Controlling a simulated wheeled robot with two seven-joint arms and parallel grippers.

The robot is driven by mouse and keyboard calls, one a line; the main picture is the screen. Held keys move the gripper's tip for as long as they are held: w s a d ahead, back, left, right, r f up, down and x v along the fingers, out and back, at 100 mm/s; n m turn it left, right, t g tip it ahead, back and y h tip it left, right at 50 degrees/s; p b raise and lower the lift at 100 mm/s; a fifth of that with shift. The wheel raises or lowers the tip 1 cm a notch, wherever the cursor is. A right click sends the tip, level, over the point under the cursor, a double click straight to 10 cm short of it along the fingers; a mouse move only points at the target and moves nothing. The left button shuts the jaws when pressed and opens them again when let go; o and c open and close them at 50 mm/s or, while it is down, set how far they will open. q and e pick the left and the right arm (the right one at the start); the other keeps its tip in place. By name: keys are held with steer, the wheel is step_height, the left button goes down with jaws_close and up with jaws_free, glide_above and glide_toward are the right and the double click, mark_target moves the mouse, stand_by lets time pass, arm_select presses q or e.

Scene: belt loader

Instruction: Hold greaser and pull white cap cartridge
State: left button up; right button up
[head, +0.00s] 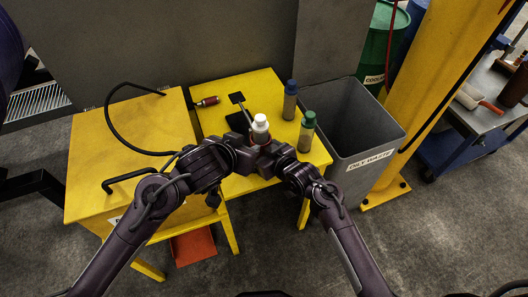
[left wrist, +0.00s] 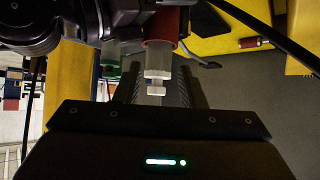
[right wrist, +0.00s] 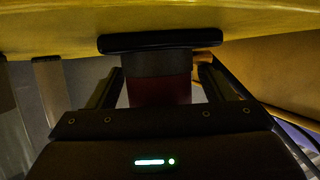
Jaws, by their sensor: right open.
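The greaser (right wrist: 160,90) is a dark red cylinder with a black collar and a wide black base in the right wrist view. The white cap cartridge (head: 260,126) stands upright above it in the head view. In the left wrist view the white cap (left wrist: 157,60) lies between the fingers of my left gripper (left wrist: 157,88). Those fingers are set close together, but contact with the cap is unclear. My right gripper (right wrist: 160,85) is open, its fingers on either side of the greaser body with gaps visible. The arms hide the greaser's lower part in the head view.
The yellow table (head: 262,86) carries a blue-capped bottle (head: 290,100), a green-capped bottle (head: 307,131) and a red-handled tool (head: 207,101). A grey waste bin (head: 365,124) stands to the right. A black hose (head: 117,130) curves over the yellow cabinet (head: 85,178).

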steer(key=c, duration=1.4)
arm_select(q)
steer(key=shift+o, duration=1)
steer(key=m+h, duration=0.2)
glide_toward(257, 121)
steer(key=shift+x, duration=4.95)
steer(key=shift+c, duration=0.3)
